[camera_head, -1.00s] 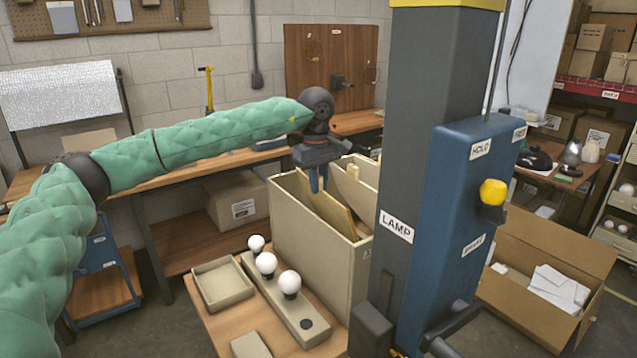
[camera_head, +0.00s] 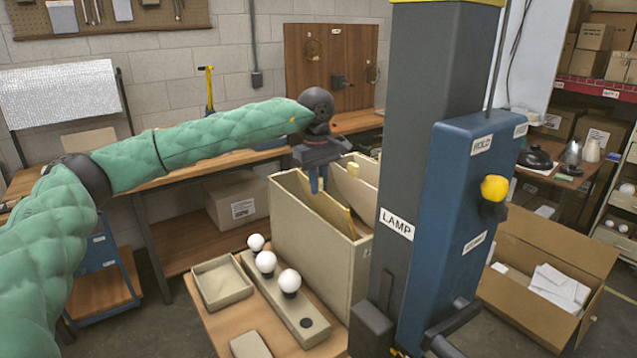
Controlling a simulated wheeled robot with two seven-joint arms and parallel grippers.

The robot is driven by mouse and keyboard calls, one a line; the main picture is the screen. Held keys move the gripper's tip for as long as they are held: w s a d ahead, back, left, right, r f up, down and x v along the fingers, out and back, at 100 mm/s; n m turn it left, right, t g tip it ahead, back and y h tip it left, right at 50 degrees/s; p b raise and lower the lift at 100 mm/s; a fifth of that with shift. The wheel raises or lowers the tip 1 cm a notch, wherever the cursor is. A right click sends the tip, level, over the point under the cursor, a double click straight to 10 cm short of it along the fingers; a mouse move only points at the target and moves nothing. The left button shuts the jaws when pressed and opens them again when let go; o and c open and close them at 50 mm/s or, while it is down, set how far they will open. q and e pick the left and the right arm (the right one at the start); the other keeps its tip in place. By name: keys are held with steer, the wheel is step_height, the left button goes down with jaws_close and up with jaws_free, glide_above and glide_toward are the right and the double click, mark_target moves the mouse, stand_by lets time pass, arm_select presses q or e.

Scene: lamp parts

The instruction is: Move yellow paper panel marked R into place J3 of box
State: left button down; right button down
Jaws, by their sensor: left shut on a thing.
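My left gripper (camera_head: 317,184) points down over the beige box (camera_head: 312,248) on the low table. It is shut on the yellow paper panel (camera_head: 333,210), whose upper part shows between the box walls. The panel's lower part is hidden inside the box, and I cannot read a mark on it. Another yellow piece (camera_head: 353,169) shows at the back part of the box. The box's place labels cannot be read from here. My right gripper is not in view.
A bulb rack (camera_head: 308,320) with several white bulbs and a small empty tray (camera_head: 220,282) stand left of the box. A dark column marked LAMP (camera_head: 397,225) with a blue unit stands close on the right. An open carton (camera_head: 530,285) is beyond it.

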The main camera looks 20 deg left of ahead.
arm_select(q)
steer(key=shift+r, duration=0.25)
steer(key=c, duration=1.6)
jaws_free()
steer(key=shift+w, duration=0.1)
steer(key=shift+o, duration=1.3)
